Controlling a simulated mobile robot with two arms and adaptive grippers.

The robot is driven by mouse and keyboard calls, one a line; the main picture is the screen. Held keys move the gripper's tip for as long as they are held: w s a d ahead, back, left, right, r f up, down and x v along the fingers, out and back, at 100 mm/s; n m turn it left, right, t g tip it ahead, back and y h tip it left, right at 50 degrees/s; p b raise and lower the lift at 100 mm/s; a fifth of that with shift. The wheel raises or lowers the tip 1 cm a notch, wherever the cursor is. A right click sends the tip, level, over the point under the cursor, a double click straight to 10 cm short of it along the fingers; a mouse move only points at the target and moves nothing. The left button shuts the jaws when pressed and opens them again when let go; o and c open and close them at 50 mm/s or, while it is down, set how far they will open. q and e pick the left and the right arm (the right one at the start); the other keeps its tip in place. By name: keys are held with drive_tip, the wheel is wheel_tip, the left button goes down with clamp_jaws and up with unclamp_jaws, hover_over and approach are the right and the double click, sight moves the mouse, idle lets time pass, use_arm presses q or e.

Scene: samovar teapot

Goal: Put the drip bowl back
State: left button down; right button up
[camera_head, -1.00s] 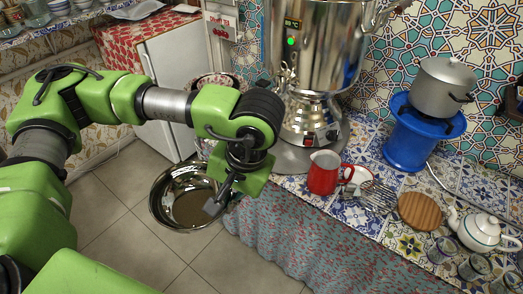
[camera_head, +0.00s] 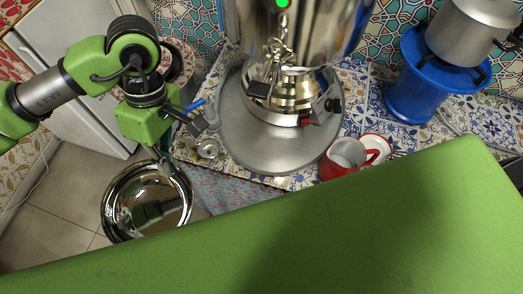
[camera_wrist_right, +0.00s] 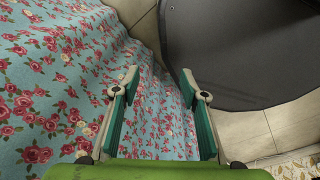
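My right gripper (camera_wrist_right: 160,75) is open and empty in the right wrist view, in front of floral cloth (camera_wrist_right: 65,75).
A large steel basin (camera_head: 125,215) is below the counter's left end. A red mug (camera_head: 335,163) stands right of the samovar, with a blue burner (camera_head: 412,95) and a grey pot (camera_head: 470,32) beyond. My green arm covers the lower right of the head view.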

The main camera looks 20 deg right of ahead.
use_arm(q)
drive_tip(key=s+d+f+n+t+h+b, duration=0.1)
drive_tip(key=s+d+f+n+h+b, duration=0.15)
drive_tip(key=d+n, duration=0.75)
drive_tip(key=s+d+f+n+t+h+b, duration=0.1)
drive_tip(key=s+d+f+n+h+b, duration=0.2)
drive_tip(key=d+n, duration=0.75)
drive_tip(key=w+a+f+n+p, duration=0.1)
drive_tip(key=w+f, duration=0.2)
drive_tip(key=w, duration=0.1)
drive_tip(key=w+a+f+n+p, duration=0.1)
drive_tip(key=w+a+f, duration=0.1)
drive_tip(key=w+f, duration=0.1)
drive_tip(key=w+a+f+n+p, duration=0.1)
drive_tip(key=w+a+f+n, duration=0.1)
drive_tip(key=w, duration=0.3)
drive_tip(key=shift+w+f+y+p, duration=0.15)
drive_tip(key=shift+w+f+p, duration=0.05)
drive_tip(key=shift+f, duration=0.25)
drive_tip(key=shift+w+f+y+p, duration=0.1)
drive_tip(key=shift+w+f+p, duration=0.1)
drive_tip(key=shift+f, duration=0.25)
wheel_tip(320, 180, down, 3)
drive_tip(key=shift+r, duration=0.15)
use_arm(e)
drive_tip(key=shift+s+d+f, duration=0.25)
drive_tip(key=shift+s+f, duration=0.7)
drive_tip(key=shift+s, duration=0.15)
drive_tip(key=shift+f, duration=0.1)
